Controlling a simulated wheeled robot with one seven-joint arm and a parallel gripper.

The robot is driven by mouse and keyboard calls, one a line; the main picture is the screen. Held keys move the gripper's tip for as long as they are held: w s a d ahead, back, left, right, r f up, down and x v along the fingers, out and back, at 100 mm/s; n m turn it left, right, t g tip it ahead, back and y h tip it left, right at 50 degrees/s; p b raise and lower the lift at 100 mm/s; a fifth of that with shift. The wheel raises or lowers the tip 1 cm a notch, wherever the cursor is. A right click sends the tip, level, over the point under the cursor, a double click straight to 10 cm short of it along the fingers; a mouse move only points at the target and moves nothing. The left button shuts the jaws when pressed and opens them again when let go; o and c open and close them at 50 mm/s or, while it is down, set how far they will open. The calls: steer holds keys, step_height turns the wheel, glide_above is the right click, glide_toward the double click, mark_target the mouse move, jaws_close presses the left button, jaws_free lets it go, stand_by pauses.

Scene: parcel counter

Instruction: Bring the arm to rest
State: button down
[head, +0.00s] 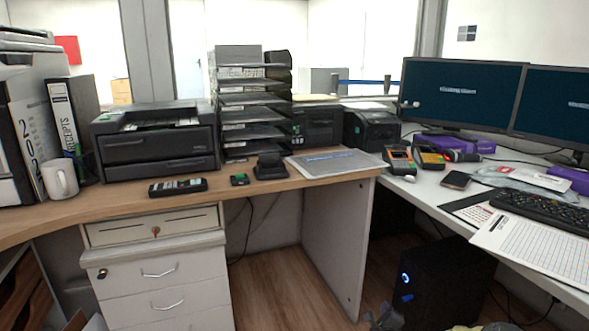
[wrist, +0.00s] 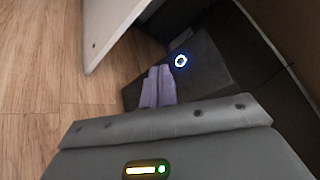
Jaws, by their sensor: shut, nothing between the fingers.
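My gripper (wrist: 158,74) shows in the wrist view with its two pale purple-grey fingers together and nothing between them. It is below counter height, over the floor, and points toward a black computer tower (wrist: 205,65) with a glowing blue ring. I cannot tell the exact gap between the fingertips and the tower. In the head view the tower (head: 440,285) stands on the floor under the right desk. Small grey and yellowish shapes show at the bottom edge there, too cut off to identify.
The wooden counter (head: 330,185) holds a white mug (head: 60,180), a printer (head: 155,140), a tray stack (head: 250,105) and a handset (head: 178,187). A counter end panel (head: 335,240) stands left of the tower. White drawers (head: 160,275) are at left. Bare wood floor (head: 275,285) lies between.

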steer(key=s+a+r+n+g+y+p, duration=0.3)
steer(key=a+r+n, duration=0.3)
steer(key=a+n, duration=0.1)
steer(key=s+a+r+n+g+y+p, duration=0.2)
steer(key=s+a+r+n+y+p, duration=0.15)
steer(key=a+r+n, duration=0.35)
steer(key=s+r+n+g+h+p, duration=0.1)
steer(key=s+r+n+g+p, duration=0.25)
steer(key=s+r, duration=0.5)
steer(key=s+r+n+g+h+p, duration=0.15)
steer(key=s+r+n, duration=0.4)
steer(key=s, duration=0.65)
steer(key=s+r+n+g+p, duration=0.3)
steer(key=s+r, duration=0.4)
steer(key=s, duration=0.3)
step_height(320, 180, up, 38)
steer(key=p, duration=3.8)
steer(key=shift+a, duration=0.1)
